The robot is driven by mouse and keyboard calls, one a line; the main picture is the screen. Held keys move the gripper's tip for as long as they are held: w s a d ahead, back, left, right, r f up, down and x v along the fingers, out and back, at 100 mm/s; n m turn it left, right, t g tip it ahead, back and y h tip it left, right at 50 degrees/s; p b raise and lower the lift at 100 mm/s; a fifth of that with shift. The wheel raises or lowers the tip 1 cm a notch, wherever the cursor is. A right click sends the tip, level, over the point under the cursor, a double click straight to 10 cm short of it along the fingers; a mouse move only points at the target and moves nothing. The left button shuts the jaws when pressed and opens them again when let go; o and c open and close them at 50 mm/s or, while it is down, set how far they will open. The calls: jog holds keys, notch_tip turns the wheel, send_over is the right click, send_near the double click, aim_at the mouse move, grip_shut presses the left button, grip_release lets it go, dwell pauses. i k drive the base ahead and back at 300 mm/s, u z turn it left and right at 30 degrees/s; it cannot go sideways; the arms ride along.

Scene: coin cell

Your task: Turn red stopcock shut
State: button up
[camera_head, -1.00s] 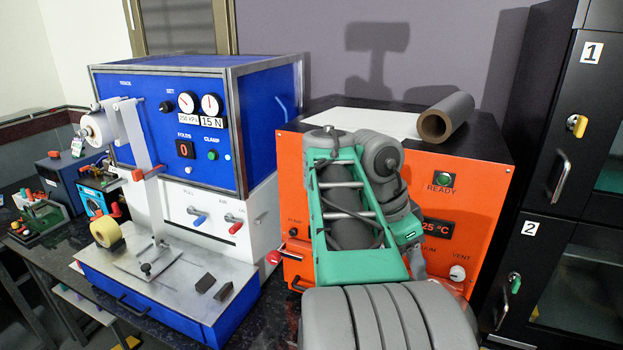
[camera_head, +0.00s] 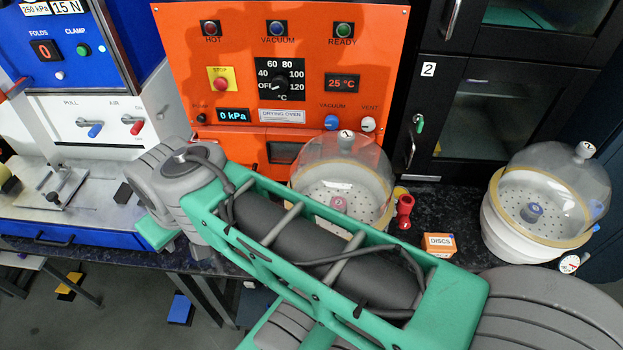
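A red fitting (camera_head: 404,208), which looks like the red stopcock, shows on the dark bench just right of the left glass-domed vessel (camera_head: 370,165), marked 1. My green and grey arm crosses the foreground, from the lower right to an elbow at the left, and covers the lower part of that vessel. My gripper is not in view.
A second domed vessel (camera_head: 545,195) with a blue fitting (camera_head: 596,211) stands at the right. A small orange DISCS box (camera_head: 438,245) lies between the vessels. The orange drying oven (camera_head: 240,150) stands behind. A blue press (camera_head: 90,215) is at the left. Black cabinets (camera_head: 480,110) stand behind right.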

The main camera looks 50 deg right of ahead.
aim_at(404, 223)
jog(key=z, duration=0.45)
jog(key=k, duration=0.75)
jog(key=z, duration=1)
jog(key=k, duration=1.3)
jog(key=z, duration=0.6)
jog(key=i, duration=1.75)
jog(key=z, duration=0.5)
